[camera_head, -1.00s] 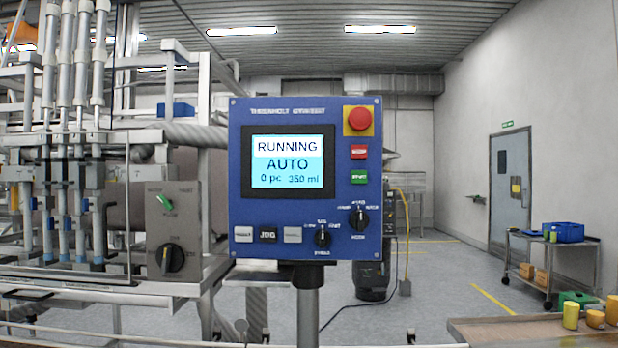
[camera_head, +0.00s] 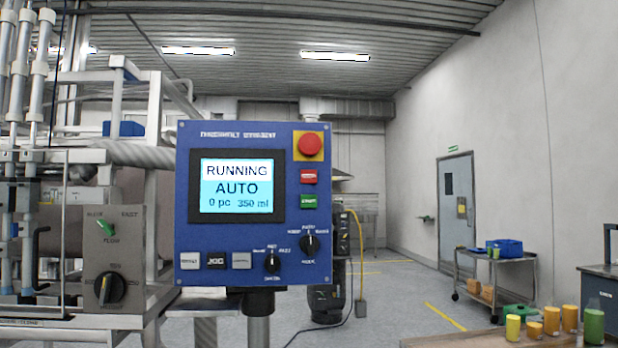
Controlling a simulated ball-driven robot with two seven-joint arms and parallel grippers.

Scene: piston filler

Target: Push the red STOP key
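The blue control panel (camera_head: 230,130) stands upright on a post in the middle of the head view. The small red STOP key (camera_head: 308,176) is on its right side, below the large round red emergency button (camera_head: 310,144) on its yellow plate and above the green key (camera_head: 308,201). The panel's screen (camera_head: 236,186) reads RUNNING, AUTO, 0 pc, 350 ml. Nothing covers the red key. Neither of my grippers shows in the view.
The filler machine's frame and tubes stand at the left, with a grey knob box (camera_head: 112,250) beside the panel. A wooden table (camera_head: 450,341) with several yellow and green containers is at the lower right. A trolley (camera_head: 480,262) stands near the door.

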